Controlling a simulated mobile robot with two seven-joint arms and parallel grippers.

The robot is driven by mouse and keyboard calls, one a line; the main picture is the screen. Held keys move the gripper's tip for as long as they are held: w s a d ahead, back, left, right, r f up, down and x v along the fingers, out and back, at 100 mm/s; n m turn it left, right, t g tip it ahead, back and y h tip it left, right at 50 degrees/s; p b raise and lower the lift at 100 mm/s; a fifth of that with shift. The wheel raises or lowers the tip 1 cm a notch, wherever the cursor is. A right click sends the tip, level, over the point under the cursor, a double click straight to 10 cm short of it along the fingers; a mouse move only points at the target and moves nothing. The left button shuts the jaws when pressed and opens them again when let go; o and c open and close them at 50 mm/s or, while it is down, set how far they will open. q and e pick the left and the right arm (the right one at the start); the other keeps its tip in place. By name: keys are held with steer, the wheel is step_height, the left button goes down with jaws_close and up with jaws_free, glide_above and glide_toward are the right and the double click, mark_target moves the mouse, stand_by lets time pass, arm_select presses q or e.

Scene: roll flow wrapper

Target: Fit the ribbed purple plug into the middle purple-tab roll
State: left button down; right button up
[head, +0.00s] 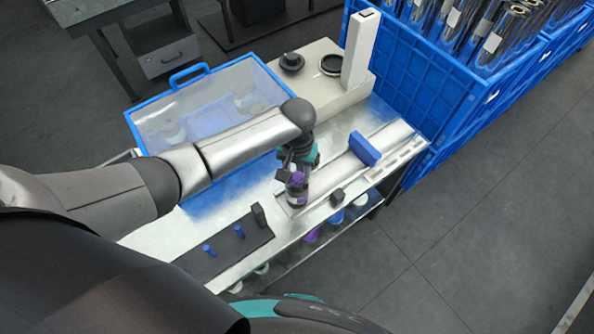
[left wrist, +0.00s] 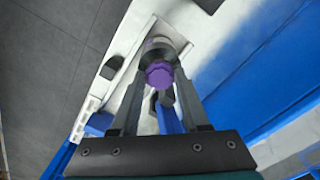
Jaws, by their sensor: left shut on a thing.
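The ribbed purple plug (left wrist: 160,76) is between the fingertips of my left gripper (left wrist: 161,70), which is shut on it. In the head view, the left gripper (head: 297,174) points down over the worktop, with purple (head: 297,181) showing between its fingers. A dark roll (left wrist: 158,46) with a shiny side is directly beyond the plug in the left wrist view. It stands below the gripper in the head view (head: 298,197). Plug and roll look lined up, but I cannot tell whether the plug is seated. My right gripper is not in view.
Two blue plugs (head: 239,231) (head: 208,250) stand on a dark mat at the front left. A blue block (head: 365,149) is right of the gripper. A blue-rimmed clear bin (head: 165,82) is behind my arm. Blue crates (head: 400,85) bound the right. Coloured items (head: 337,217) sit below the worktop's edge.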

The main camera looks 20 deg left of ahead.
mark_target(297, 177)
arm_select(q)
steer(key=shift+f+b, duration=0.4)
steer(key=shift+f, duration=0.3)
steer(key=c, duration=0.7)
jaws_free()
steer(key=shift+r, duration=0.1)
step_height(297, 177, up, 11)
steer(key=p, duration=1.2)
steer(key=shift+p, duration=0.35)
